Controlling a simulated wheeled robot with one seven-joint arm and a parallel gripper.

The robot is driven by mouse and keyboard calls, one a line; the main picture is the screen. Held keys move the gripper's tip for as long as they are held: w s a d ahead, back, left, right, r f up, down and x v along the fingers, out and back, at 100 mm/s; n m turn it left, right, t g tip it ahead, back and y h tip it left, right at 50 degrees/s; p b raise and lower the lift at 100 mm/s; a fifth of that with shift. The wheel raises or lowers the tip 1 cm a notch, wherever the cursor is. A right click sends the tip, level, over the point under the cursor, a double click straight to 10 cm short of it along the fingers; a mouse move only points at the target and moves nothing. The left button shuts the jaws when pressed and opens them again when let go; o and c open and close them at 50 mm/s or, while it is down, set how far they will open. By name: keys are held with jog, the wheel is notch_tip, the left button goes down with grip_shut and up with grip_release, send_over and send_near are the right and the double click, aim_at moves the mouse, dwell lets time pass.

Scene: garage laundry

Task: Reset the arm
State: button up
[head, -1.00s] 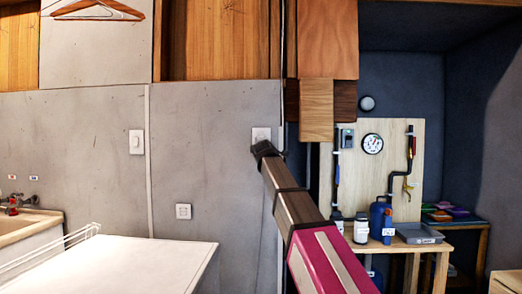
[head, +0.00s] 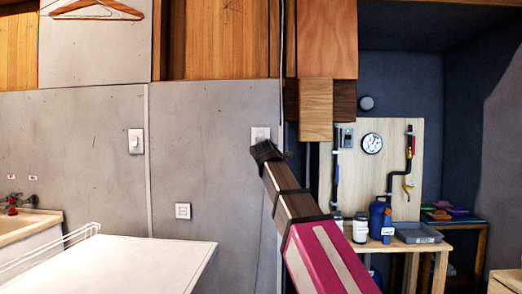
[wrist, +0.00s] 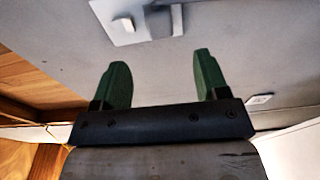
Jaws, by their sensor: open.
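My gripper (wrist: 155,85) shows in the wrist view with its two green fingers spread apart and nothing between them. In the head view my arm reaches up from the lower right, and its dark end (head: 264,150) is in front of the grey wall, just below a white wall plate (head: 260,134). The fingers are too small to make out there. In the wrist view a white switch plate (wrist: 118,20) on the wall lies beyond the fingertips. I cannot tell the exact gap to the wall.
A white counter top (head: 145,262) with a wire rack (head: 60,245) is at the lower left, beside a sink (head: 28,222). A wooden bench (head: 405,247) with bottles and a grey tray (head: 417,233) stands at the right. Wooden cabinets (head: 327,40) hang above my arm.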

jog(key=shift+s+d, duration=0.1)
jog(key=shift+s, duration=0.6)
jog(key=s+d+f+m+g+h, duration=0.1)
jog(key=d+f+m+g, duration=0.25)
jog(key=f, duration=1.05)
jog(key=s+d+f+m+g+h, duration=0.1)
jog(key=d+f+m+g, duration=0.3)
jog(key=f, duration=0.9)
jog(key=s+d+f+m+g+h, duration=0.15)
jog(key=d+f, duration=0.45)
jog(key=f, duration=0.8)
jog(key=s+d+f+m+g, duration=0.3)
jog(key=s+f, duration=0.4)
jog(key=f, duration=0.2)
jog(key=s+d+f+m+g+y, duration=0.1)
jog(key=s+d+f+m+g, duration=0.2)
jog(key=s+f, duration=0.4)
jog(key=s+d+f+m+g+y, duration=0.1)
jog(key=s+d+f+m+g, duration=0.2)
jog(key=s+f, duration=0.3)
notch_tip(320, 180, down, 6)
jog(key=shift+s+r+m, duration=0.1)
jog(key=shift+s+m, duration=0.3)
jog(key=shift+m, duration=0.1)
